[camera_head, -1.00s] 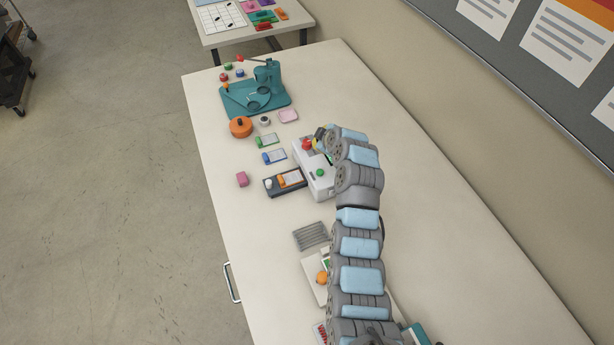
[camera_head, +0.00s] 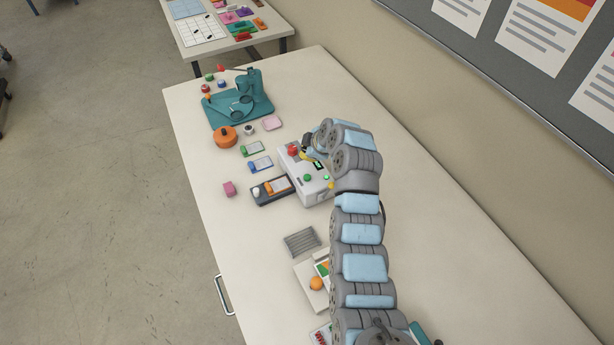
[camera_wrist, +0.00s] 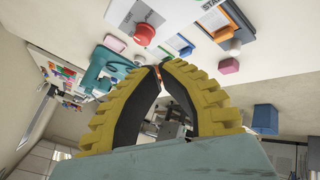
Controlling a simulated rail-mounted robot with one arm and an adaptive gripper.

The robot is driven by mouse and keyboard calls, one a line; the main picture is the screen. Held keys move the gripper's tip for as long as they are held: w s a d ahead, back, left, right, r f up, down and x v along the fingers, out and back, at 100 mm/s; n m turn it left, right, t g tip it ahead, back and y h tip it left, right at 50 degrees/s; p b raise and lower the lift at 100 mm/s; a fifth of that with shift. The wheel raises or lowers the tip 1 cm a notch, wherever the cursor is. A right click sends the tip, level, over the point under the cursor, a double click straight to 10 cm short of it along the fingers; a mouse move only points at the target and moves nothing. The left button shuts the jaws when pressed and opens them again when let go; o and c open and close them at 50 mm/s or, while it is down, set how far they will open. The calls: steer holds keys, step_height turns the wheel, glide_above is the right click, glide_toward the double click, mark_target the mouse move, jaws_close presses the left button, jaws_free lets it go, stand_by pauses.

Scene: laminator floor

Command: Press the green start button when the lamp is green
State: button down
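The white machine (camera_head: 318,192) stands mid-table in the head view. A green button (camera_head: 307,177) sits on its top near the front. My gripper (camera_wrist: 159,68) has yellow ribbed fingers whose tips come together, with nothing clearly held. In the head view it hangs beside the red button, partly hidden by my wrist. The green button is not visible in the wrist view.
A dark tray (camera_head: 286,198) with an orange item lies left of the machine. A grey ribbed pad (camera_head: 301,241) lies in front. A teal device (camera_head: 248,97), an orange round pot (camera_head: 225,136) and small cards lie farther back. The table's right side is mostly clear.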

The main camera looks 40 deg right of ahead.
mark_target(306, 175)
step_height(306, 175, down, 8)
steer(key=shift+r+b, duration=0.25)
steer(key=shift+b, duration=0.35)
steer(key=shift+f+b, duration=0.5)
steer(key=shift+f, duration=0.1)
stand_by(0.8)
steer(key=shift+f+b, duration=0.35)
steer(key=shift+b, duration=0.35)
